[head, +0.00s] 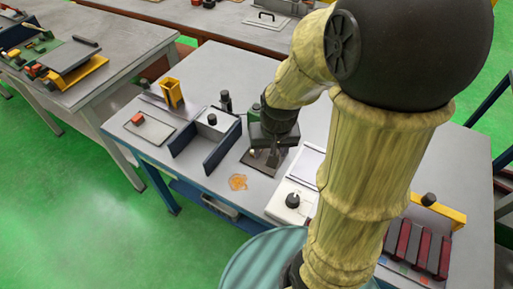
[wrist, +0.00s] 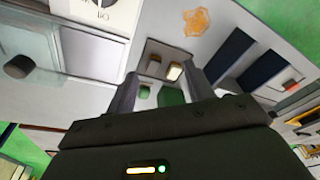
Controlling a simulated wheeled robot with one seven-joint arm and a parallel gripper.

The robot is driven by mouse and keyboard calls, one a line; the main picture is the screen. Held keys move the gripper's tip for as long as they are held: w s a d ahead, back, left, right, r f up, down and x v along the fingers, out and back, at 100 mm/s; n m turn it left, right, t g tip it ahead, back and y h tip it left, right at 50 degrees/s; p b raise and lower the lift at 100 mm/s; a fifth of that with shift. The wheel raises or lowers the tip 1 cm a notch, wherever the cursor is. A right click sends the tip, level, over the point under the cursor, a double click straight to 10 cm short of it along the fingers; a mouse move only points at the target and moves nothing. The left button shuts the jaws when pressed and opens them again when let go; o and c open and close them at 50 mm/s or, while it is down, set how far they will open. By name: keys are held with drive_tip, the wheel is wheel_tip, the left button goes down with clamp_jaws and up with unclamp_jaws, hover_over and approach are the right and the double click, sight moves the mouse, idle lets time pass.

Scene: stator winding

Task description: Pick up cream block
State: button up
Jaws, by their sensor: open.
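In the wrist view, a small cream block (wrist: 174,72) stands on a grey tray (wrist: 160,48), between my fingertips and nearer the right finger. A tan-brown block (wrist: 153,64) is beside it on the left. Green blocks (wrist: 144,92) lie closer to the palm, partly hidden by my gripper. My gripper (wrist: 160,76) is open, with a finger on either side of the blocks; I see no finger touching the cream block. In the head view my gripper (head: 263,157) points down over the tray (head: 248,161), and the blocks are mostly hidden there.
Dark blue upright plates (head: 222,147) stand left of my gripper. An orange flat patch (head: 238,182) lies in front. A white box with a black knob (head: 292,200) is to the right. A red block on a plate (head: 138,118) and a yellow holder (head: 172,92) are farther left.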

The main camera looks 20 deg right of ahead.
drive_tip(key=w+r+m+g+p, duration=0.2)
drive_tip(key=w+m+p, duration=0.3)
drive_tip(key=w, duration=0.6)
drive_tip(key=shift+w+r+m+p, duration=0.2)
drive_tip(key=shift+r+m+p, duration=0.2)
drive_tip(key=shift+r+m, duration=0.4)
drive_tip(key=shift+a+f, duration=0.1)
drive_tip(key=shift+f, duration=0.1)
wheel_tip(320, 180, down, 12)
drive_tip(key=shift+f+p, duration=0.1)
drive_tip(key=shift+p, duration=0.85)
drive_tip(key=shift+w, duration=0.1)
drive_tip(key=shift+w+a+f+p, duration=0.15)
drive_tip(key=shift+f+p, duration=0.4)
drive_tip(key=shift+f, duration=0.75)
drive_tip(key=shift+w+f+p, duration=0.25)
drive_tip(key=shift+f+p, duration=0.25)
drive_tip(key=shift+f, duration=0.75)
